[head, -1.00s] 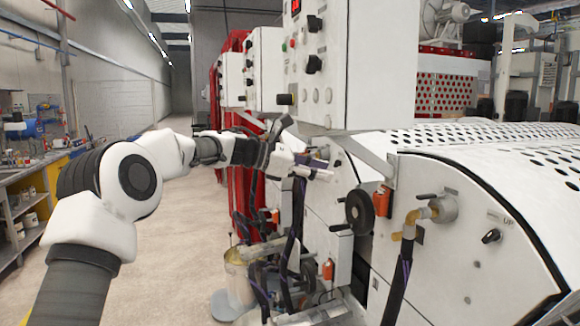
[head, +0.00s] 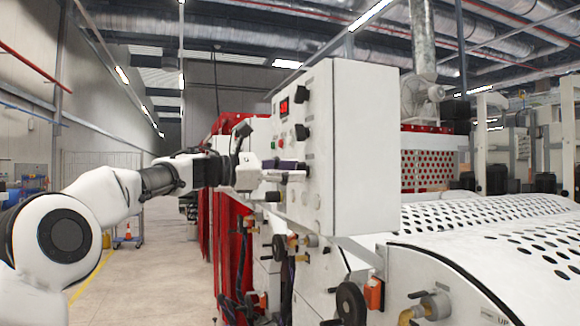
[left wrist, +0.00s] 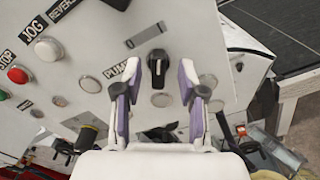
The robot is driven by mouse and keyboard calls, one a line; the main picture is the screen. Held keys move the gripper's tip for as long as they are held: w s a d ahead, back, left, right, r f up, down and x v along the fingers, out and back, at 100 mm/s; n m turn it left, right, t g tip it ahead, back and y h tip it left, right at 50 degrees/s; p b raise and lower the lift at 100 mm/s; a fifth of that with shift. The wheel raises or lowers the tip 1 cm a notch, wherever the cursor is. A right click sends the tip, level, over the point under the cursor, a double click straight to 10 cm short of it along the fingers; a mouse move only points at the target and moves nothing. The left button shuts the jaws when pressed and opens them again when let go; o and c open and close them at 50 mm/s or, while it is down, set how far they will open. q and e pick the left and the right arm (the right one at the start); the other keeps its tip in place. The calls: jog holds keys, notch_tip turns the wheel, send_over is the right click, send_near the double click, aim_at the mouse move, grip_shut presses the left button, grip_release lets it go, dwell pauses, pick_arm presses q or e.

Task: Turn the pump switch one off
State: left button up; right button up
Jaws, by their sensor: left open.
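The pump switch (left wrist: 158,65) is a black knob with a white mark, beside a partly hidden "PUMP" label on the white control panel. In the left wrist view it shows between the two fingertips of my left gripper (left wrist: 160,84). The gripper is open, with one purple-padded finger on each side of the knob; I cannot tell whether either touches it. My right gripper is not in view.
A red button (left wrist: 18,75), a green button (left wrist: 3,94) and pale buttons sit left of the switch in the left wrist view. A perforated white cover (head: 480,225) lies right of the panel in the head view.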

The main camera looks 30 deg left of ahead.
pick_arm(q)
jog(key=shift+w+a+f, duration=0.15)
grip_shut()
jog(key=shift+n, duration=0.4)
jog(key=n+p, duration=0.2)
jog(key=n, duration=0.9)
jog(key=shift+p, duration=0.35)
jog(key=shift+f, duration=0.1)
